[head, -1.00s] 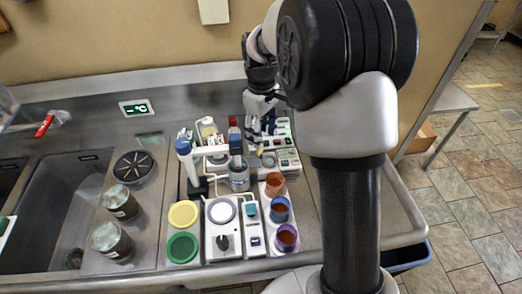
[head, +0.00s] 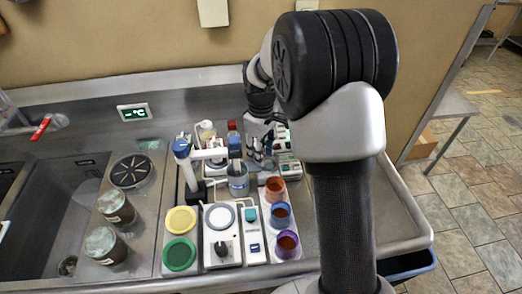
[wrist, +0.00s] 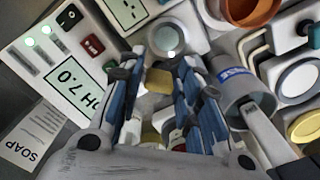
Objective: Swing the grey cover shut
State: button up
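My gripper (wrist: 158,76) is open in the wrist view, its two blue-and-grey fingers apart. A small yellowish thing (wrist: 158,81) shows between them; I see no contact with it. In the head view my gripper (head: 262,150) is low over the back right of the bench equipment, behind the grey bucket (head: 238,184). That bucket, with a blue label, also shows right of the fingers in the wrist view (wrist: 238,94). A round grey disc (wrist: 168,38) lies just beyond the fingertips. I cannot tell surely whether it is the grey cover; my fingers hide part of the area.
A meter reading pH 7.0 (wrist: 62,70) stands left of the fingers. Brown, blue and purple cups (head: 281,215) stand in a row at front right. A stand with a blue head (head: 181,147) is left of the bucket. Yellow (head: 181,219) and green lids (head: 179,255) lie front left.

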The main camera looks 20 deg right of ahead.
grip_shut()
jog(key=shift+n, duration=0.3)
dwell(0.3)
jog(key=shift+r+n+p, duration=0.15)
jog(key=shift+n+p, duration=1.05)
jog(key=shift+p, duration=0.05)
jog(key=n+p, duration=0.2)
jog(key=n, duration=0.2)
jog(key=shift+w+d+n+p, duration=0.1)
jog(key=shift+n+p, duration=0.2)
jog(key=shift+p, duration=0.05)
jog(key=n+p, duration=0.2)
jog(key=n, duration=0.3)
jog(key=shift+w, duration=0.15)
jog(key=n+p, duration=0.1)
jog(key=n, duration=0.4)
jog(key=shift+w+p, duration=0.1)
jog(key=shift+p, duration=0.2)
jog(key=shift+n, duration=0.3)
